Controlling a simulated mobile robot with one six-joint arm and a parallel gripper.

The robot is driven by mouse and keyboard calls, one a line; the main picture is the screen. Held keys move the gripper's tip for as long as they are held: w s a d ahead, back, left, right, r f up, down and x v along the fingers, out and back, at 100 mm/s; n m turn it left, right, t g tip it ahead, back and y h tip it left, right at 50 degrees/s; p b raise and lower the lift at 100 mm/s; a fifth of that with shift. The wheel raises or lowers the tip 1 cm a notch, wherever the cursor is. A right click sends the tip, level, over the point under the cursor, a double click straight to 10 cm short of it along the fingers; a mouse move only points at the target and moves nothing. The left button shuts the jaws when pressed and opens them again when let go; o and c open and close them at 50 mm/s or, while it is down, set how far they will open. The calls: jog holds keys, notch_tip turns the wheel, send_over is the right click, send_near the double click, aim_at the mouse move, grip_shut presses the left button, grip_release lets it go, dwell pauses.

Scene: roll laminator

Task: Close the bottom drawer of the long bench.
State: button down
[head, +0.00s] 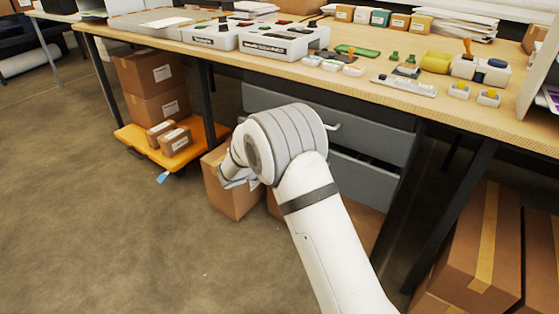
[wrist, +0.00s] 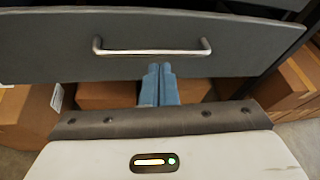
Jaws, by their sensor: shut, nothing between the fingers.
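The long bench (head: 400,75) has two stacked grey drawers under its top. The bottom drawer (head: 362,180) shows to the right of my arm in the head view, with a dark gap above its front. How far it stands out is hard to tell. In the wrist view the bottom drawer's grey front (wrist: 240,62) fills the upper part, with a silver bar handle (wrist: 150,52). My gripper (wrist: 160,68) is shut and empty, its blue fingertips at the front's lower edge in the picture, below the handle. Contact cannot be told. My arm hides part of the drawers in the head view.
The top drawer (head: 385,137) is above. Cardboard boxes (head: 232,195) stand on the floor below and beside the drawers. An orange cart (head: 150,143) with boxes is at left, and large boxes (head: 480,255) are at right. The floor (head: 110,230) at front left is clear.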

jog(key=a+t+b, duration=0.4)
jog(key=a+t, duration=0.1)
jog(key=a, duration=0.5)
jog(key=b+x, duration=0.4)
jog(key=x, duration=1)
jog(key=shift+w+f, duration=0.2)
jog(key=shift+d, duration=0.2)
